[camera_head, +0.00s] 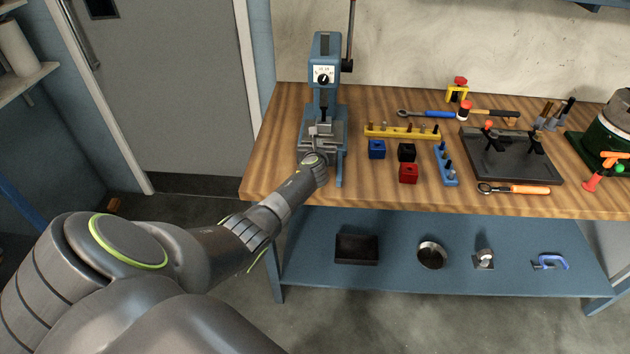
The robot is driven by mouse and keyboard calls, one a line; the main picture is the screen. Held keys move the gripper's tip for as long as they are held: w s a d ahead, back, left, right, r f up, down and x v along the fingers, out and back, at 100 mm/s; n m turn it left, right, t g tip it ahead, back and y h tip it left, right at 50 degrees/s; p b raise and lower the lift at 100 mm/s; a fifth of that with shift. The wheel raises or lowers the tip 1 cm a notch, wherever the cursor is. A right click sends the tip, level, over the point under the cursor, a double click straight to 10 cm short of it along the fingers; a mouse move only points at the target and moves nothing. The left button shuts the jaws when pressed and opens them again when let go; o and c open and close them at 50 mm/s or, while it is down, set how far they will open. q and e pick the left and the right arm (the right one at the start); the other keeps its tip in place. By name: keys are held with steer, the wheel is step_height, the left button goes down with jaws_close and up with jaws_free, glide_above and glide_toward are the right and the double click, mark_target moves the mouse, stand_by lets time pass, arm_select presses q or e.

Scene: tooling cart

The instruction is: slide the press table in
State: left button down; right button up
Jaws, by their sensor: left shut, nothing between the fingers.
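A blue press (326,55) with a dial and a tall lever stands at the left end of the wooden bench. Its grey press table (322,130) sits low on the press, between the blue base rails. My left gripper (320,140) is at the front of the press table. It is shut with nothing between its fingers, and I cannot tell whether it touches the table. My left wrist and hand hide the front part of the press base. My right gripper is not in view.
Right of the press on the bench (280,125) are a yellow rack (402,132), blue (376,149), black (406,152) and red blocks (408,173), a blue rack (446,165) and a black tray (500,170). A lower blue shelf (390,235) holds several items. The bench's front left corner is clear.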

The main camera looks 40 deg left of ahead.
arm_select(q)
steer(key=shift+r, duration=0.15)
stand_by(0.3)
steer(key=shift+s+d+r+p, duration=0.2)
steer(key=shift+s+d+p, duration=0.15)
steer(key=shift+s+p, duration=0.25)
steer(key=p+v, duration=0.2)
steer(key=v, duration=1.4)
steer(key=shift+r, duration=0.1)
